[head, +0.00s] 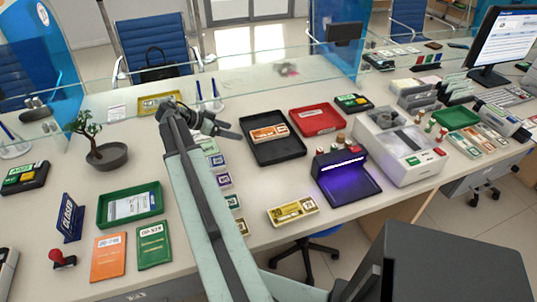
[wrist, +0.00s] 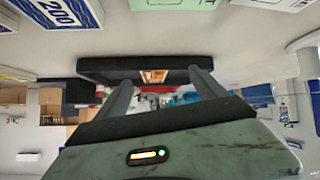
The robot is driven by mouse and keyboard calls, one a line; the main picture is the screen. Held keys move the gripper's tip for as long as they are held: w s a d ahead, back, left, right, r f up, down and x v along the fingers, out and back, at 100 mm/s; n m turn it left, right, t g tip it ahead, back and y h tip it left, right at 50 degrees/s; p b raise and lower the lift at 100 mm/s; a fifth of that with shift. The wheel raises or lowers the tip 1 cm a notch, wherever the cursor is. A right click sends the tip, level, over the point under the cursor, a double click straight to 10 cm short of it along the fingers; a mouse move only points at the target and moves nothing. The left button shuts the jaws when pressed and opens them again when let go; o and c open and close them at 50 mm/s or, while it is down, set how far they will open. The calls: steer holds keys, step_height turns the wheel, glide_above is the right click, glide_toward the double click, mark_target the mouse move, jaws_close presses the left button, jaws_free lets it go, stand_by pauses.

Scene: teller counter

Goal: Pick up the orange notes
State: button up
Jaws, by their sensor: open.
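The orange notes (head: 268,133) are a banded bundle lying in a black tray (head: 282,157) on the counter, right of my gripper. In the wrist view the orange notes (wrist: 154,76) show small and ahead, between my two fingers, with the black tray (wrist: 100,65) around them. My gripper (head: 233,127) is open and empty, just left of the black tray. The fingers also show in the wrist view (wrist: 160,84), spread apart. Nothing hides the orange notes in the head view.
A red tray (head: 318,119) stands behind the black tray. A lit purple note checker (head: 345,178) and a white counting machine (head: 400,145) stand to the right. Yellow notes (head: 292,211) lie in front. Several note bundles (head: 224,181) line my arm's right side. A glass screen (head: 250,75) runs behind.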

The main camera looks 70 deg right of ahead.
mark_target(268, 132)
steer(key=s+d+m, duration=0.1)
steer(key=s, duration=0.1)
steer(key=s+d+m+g, duration=0.1)
steer(key=d, duration=0.1)
steer(key=s+d+m+b, duration=0.1)
steer(key=s, duration=0.1)
steer(key=shift+s+d+f+g, duration=0.2)
steer(key=shift+s+d+g, duration=0.1)
steer(key=shift+s+d+r, duration=0.15)
steer(key=shift+s+r, duration=0.05)
steer(key=shift+s, duration=0.05)
steer(key=b+x, duration=0.2)
steer(key=x, duration=0.2)
steer(key=b+x, duration=0.2)
steer(key=x, duration=0.1)
steer(key=shift+s+f, duration=0.25)
steer(key=shift+f, duration=0.15)
steer(key=shift+r, duration=0.15)
